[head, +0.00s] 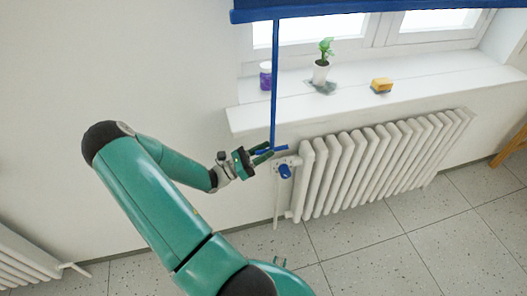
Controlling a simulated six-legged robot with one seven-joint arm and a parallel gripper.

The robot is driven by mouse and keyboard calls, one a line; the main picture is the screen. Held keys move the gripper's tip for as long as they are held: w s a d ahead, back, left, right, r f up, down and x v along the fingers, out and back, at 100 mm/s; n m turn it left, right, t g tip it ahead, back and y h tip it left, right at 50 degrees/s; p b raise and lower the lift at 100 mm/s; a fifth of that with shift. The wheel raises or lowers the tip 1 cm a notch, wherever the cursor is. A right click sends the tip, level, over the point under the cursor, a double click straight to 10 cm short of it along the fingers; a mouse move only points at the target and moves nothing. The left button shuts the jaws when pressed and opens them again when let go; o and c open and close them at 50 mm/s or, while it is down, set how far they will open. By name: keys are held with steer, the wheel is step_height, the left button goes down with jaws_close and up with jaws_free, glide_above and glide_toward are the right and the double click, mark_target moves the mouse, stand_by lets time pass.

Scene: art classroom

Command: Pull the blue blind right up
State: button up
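The blue blind (365,9) crosses the top of the window in the head view, its lower edge above the sill. A long thin blue pull (274,85) hangs straight down from it, past the sill's front edge. At its lower end is a short blue crossbar (280,149). My gripper (264,153) is at the crossbar's left part, with the fingers pointing right and blue showing between them. At this size I cannot tell whether the fingers are closed on the bar or only around it.
The white windowsill (420,85) holds a purple-and-white cup (265,75), a potted plant (321,70) and a yellow sponge (381,85). A white radiator (375,165) with a blue valve knob (285,171) stands just right of my gripper. Bare wall lies to the left.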

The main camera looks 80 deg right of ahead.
jaws_close()
steer(key=shift+w+r, duration=0.1)
steer(key=shift+r, duration=2.35)
steer(key=shift+o, duration=0.5)
jaws_free()
steer(key=shift+d, duration=0.1)
steer(key=v, duration=1.3)
steer(key=shift+w+a+f, duration=0.2)
steer(key=shift+a, duration=0.15)
